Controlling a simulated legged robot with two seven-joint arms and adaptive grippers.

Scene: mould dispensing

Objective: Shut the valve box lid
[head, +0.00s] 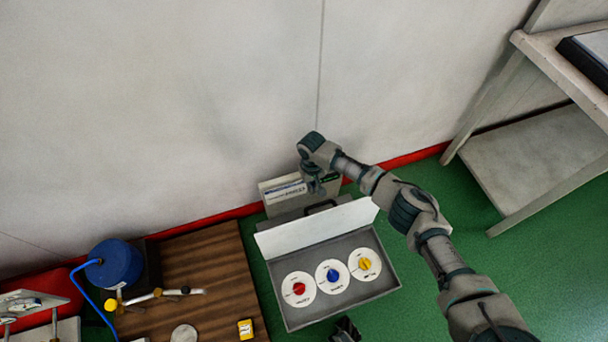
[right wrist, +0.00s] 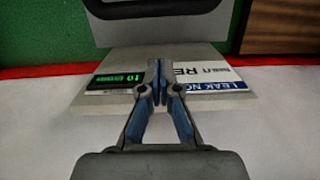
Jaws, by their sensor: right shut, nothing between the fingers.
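The valve box (head: 290,314) is a grey case on the green floor, holding three white dials with red, blue and yellow knobs. Its lid (head: 312,228) stands open on the wall side, with a dark handle behind it. My right gripper (head: 316,188) is behind the lid, near the wall, fingers pointing down. In the right wrist view the right gripper (right wrist: 160,78) is shut and empty, over a pale panel; the lid's back with its handle (right wrist: 150,8) is at the top, apart from the fingertips. A dark part at the head view's bottom edge may be my left gripper; its fingers are unclear.
The pale labelled panel (head: 285,188) with a green display (right wrist: 118,80) stands between lid and wall. A brown wooden board (head: 215,270) with a blue container (head: 115,264) lies left of the box. A grey shelf (head: 530,175) stands at right. Green floor is free between.

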